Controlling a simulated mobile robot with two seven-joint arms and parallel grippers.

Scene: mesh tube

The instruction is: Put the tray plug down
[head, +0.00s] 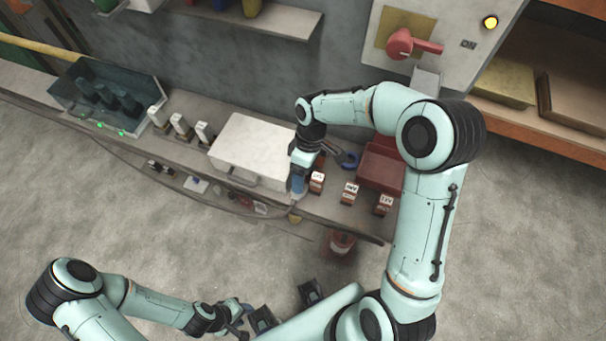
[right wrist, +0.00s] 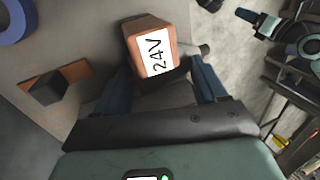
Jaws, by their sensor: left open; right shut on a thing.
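My right gripper (head: 299,178) is over the workbench, beside the right edge of the white case. In the right wrist view its blue fingers (right wrist: 162,75) are closed around the tray plug (right wrist: 152,48), an orange-brown block with a white label reading 24V. The grip itself is partly hidden behind the block. In the head view several small labelled blocks are just right of the gripper, and I cannot tell clearly which is held. My left gripper (head: 245,320) is low in the head view, open and away from the bench.
A white case (head: 250,150) and a red tray (head: 381,165) stand on the bench, with a blue ring (head: 349,160) between them. White-topped blocks (head: 181,126) and a dark box (head: 105,88) are to the left. A red bucket (head: 341,243) is below the bench edge.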

